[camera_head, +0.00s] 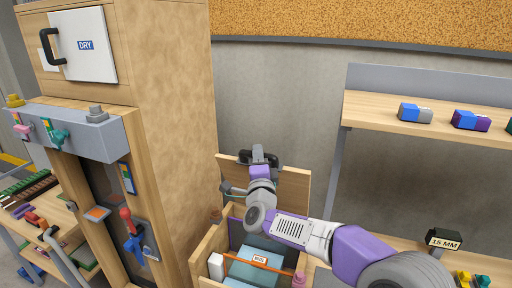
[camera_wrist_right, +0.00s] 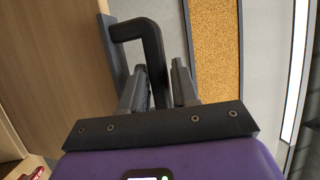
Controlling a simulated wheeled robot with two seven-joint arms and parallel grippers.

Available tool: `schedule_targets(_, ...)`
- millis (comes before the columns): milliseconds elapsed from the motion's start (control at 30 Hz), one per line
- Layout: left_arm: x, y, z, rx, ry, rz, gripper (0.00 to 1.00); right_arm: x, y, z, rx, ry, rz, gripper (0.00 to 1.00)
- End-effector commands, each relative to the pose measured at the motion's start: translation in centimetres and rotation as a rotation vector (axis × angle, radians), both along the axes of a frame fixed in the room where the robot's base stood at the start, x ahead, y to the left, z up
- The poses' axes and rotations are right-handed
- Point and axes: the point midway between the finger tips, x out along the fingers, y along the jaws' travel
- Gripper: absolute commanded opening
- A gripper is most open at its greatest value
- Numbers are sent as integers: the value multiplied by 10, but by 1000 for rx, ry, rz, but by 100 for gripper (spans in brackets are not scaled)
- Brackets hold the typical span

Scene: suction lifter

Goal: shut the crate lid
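The wooden crate (camera_head: 207,248) stands open at the lower middle of the head view. Its wooden lid (camera_head: 294,186) is raised upright at the back; it fills the left of the right wrist view (camera_wrist_right: 55,70). A black bar handle (camera_wrist_right: 152,45) sticks out from the lid. My right gripper (camera_wrist_right: 162,88) is at the handle, with one finger on each side of the bar. A gap shows between the bar and the right-hand finger, so it looks open. In the head view my right gripper (camera_head: 259,160) partly hides the handle. My left gripper is not in view.
The crate holds a teal box (camera_head: 257,262) and a white item (camera_head: 216,266). A tall wooden cabinet (camera_head: 170,120) stands close on the left. A shelf (camera_head: 370,105) with small blue boxes stands on the right. A grey wall is behind.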

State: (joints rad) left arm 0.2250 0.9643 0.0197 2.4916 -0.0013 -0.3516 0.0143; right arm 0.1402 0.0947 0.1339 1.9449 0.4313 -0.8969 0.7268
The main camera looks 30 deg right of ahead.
Motion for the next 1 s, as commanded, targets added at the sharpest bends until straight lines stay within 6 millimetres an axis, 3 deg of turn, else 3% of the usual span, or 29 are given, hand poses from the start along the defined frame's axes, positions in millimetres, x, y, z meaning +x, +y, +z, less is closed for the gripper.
schedule_targets(200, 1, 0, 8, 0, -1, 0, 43, 21, -10, 5, -1, 2, -1, 29)
schedule_targets(533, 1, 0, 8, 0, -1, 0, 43, 25, -12, 5, -1, 2, -1, 29)
schedule_targets(733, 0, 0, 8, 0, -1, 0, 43, 25, -12, 5, -1, 2, 0, 0)
schedule_targets(1000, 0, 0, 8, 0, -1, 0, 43, 24, -12, 5, -1, 2, 0, 0)
